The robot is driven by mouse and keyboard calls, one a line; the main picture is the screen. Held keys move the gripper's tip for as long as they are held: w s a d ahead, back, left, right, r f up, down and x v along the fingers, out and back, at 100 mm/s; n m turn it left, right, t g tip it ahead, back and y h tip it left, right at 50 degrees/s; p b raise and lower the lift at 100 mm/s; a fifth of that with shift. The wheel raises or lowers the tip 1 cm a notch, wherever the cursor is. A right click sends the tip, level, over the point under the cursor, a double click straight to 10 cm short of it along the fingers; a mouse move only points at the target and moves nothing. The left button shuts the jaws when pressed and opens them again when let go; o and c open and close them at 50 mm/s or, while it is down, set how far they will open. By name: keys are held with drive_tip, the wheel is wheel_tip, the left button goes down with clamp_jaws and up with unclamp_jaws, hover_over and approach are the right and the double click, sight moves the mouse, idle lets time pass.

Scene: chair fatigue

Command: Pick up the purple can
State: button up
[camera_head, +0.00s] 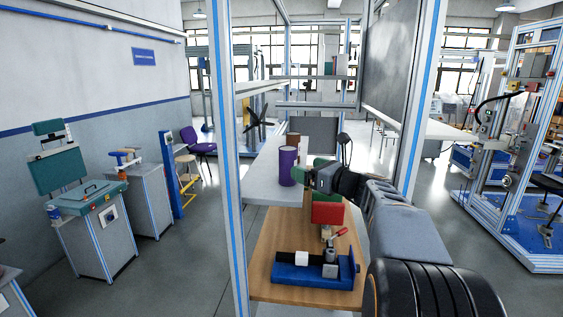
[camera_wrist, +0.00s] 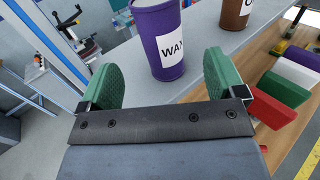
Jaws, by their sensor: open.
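The purple can (camera_head: 287,167) stands upright on the grey table (camera_head: 262,178) beyond my arm. In the wrist view the purple can (camera_wrist: 157,32) shows a white label with dark letters, and its top is cut off by the picture edge. My gripper (camera_wrist: 162,77) is open, with its two green-padded fingers apart and nothing between them. The can is ahead of the fingertips, roughly in line with the gap. In the head view my gripper (camera_head: 310,172) is close to the can, on its right; I cannot tell the exact distance.
A brown can (camera_wrist: 236,12) stands behind the purple one, to its right in the wrist view. A wooden table (camera_head: 262,262) nearer me holds a blue vise-like tool (camera_head: 300,284) and a red block (camera_head: 328,213). A metal frame post (camera_head: 226,170) rises at the left.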

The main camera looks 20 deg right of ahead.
sight(295, 162)
drive_tip(key=p+x, duration=0.1)
drive_tip(key=x, duration=0.2)
drive_tip(key=shift+w+r, duration=0.15)
drive_tip(key=shift+w, duration=0.15)
drive_tip(key=shift+p+x, duration=1.05)
drive_tip(key=shift+x, duration=1.3)
drive_tip(key=shift+a, duration=0.1)
drive_tip(key=shift+s, duration=0.1)
drive_tip(key=c, duration=1.2)
